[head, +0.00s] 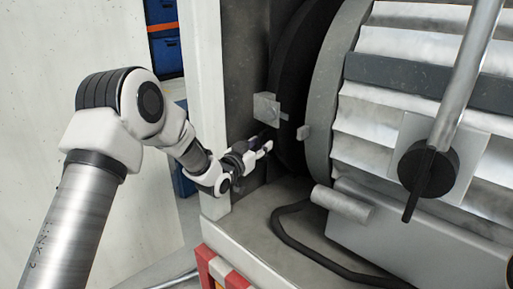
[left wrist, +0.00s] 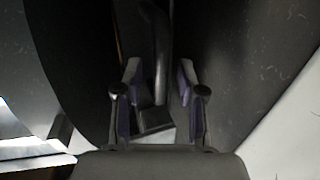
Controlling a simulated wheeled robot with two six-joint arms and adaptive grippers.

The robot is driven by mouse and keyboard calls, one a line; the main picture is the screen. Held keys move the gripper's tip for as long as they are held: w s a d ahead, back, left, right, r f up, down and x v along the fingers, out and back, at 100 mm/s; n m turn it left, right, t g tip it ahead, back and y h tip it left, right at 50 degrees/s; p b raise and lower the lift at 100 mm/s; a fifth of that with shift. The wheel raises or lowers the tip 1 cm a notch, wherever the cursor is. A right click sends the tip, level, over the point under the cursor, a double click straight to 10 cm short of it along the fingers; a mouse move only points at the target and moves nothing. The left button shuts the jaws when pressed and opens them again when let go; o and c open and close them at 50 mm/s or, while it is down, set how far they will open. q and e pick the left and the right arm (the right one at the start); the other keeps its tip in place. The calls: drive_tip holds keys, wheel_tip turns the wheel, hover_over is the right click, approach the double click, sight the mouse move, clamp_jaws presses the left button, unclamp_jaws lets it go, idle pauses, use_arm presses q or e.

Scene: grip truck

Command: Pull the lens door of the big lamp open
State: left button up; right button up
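The big lamp (head: 420,42) is a large ribbed drum filling the right of the head view. Its lens door (head: 298,75) is the dark round disc at the drum's left end. A pale grey block (head: 266,108) sits on the door's edge. My left gripper (head: 264,148) is just below this block, close to the door. In the left wrist view the gripper (left wrist: 160,95) is open, with a dark bar-like handle (left wrist: 157,45) running between its fingers to a grey base. Gaps seem to show beside the handle. My right gripper is in neither view.
A black cable (head: 300,238) lies on the grey base (head: 250,225) below the lamp. A lever with a black knob (head: 428,168) sits on the lamp's side. Blue bins (head: 166,55) stand behind.

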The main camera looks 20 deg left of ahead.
use_arm(q)
drive_tip(key=s+a, duration=0.1)
drive_tip(key=s, duration=1)
drive_tip(key=shift+s+a, duration=0.4)
drive_tip(key=s+d+f+g, duration=0.2)
drive_tip(key=s+f+g, duration=0.15)
drive_tip(key=f, duration=0.55)
drive_tip(key=s+d+f+g, duration=0.2)
drive_tip(key=s+f, duration=0.2)
drive_tip(key=f, duration=0.5)
drive_tip(key=s+d+f+g, duration=0.2)
drive_tip(key=s+d+f, duration=0.1)
drive_tip(key=f, duration=0.7)
drive_tip(key=s+f+n+g+y, duration=0.1)
drive_tip(key=s+f+g, duration=0.4)
drive_tip(key=s, duration=0.8)
drive_tip(key=s+f+n+g+y, duration=0.1)
drive_tip(key=s+f+g, duration=0.4)
drive_tip(key=s, duration=0.9)
wheel_tip(320, 180, down, 2)
drive_tip(key=shift+a+n+y, duration=0.4)
